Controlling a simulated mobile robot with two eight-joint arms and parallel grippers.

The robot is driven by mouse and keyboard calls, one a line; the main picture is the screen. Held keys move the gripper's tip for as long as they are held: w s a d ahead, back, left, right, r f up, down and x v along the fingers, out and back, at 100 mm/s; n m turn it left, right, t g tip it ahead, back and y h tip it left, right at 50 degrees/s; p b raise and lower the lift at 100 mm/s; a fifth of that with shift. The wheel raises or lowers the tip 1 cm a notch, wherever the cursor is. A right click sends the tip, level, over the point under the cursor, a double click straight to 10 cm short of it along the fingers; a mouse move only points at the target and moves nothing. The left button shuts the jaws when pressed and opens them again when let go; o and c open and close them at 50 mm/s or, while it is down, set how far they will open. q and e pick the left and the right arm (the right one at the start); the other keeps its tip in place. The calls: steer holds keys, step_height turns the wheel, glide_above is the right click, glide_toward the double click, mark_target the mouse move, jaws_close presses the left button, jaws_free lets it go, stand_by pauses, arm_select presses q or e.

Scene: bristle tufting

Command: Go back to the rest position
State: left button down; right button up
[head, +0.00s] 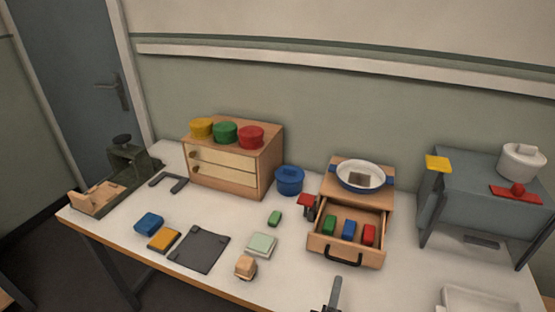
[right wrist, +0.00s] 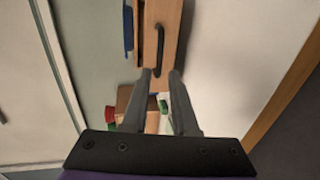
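My right gripper (head: 332,296) shows only in part at the bottom edge of the head view, in front of the open drawer (head: 330,246). In the right wrist view its two grey fingers (right wrist: 160,74) stand apart with nothing held between them. The drawer's dark handle (right wrist: 160,48) shows beyond the fingertips, apart from them. The drawer holds a green, a blue and a red block. My left gripper is in neither view.
A wooden cabinet (head: 225,166) with coloured lids, a blue pot (head: 289,180) and a grey stand (head: 485,185) occupy the table's back. A dark plate (head: 200,248), a wooden block (head: 246,266) and small pads lie in front.

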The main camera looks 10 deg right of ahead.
steer(key=s+d+m+g+y+p, duration=0.2)
steer(key=s+d+m+g+p, duration=0.1)
steer(key=s+m+g+p, duration=0.3)
steer(key=s+a+r+m+g+y+p, duration=0.2)
steer(key=s+a+r+m+y+p, duration=0.2)
steer(key=a+m+y, duration=0.1)
steer(key=shift+a+r+m+y, duration=0.3)
steer(key=shift+a+r+y, duration=0.1)
steer(key=shift+a+y, duration=0.15)
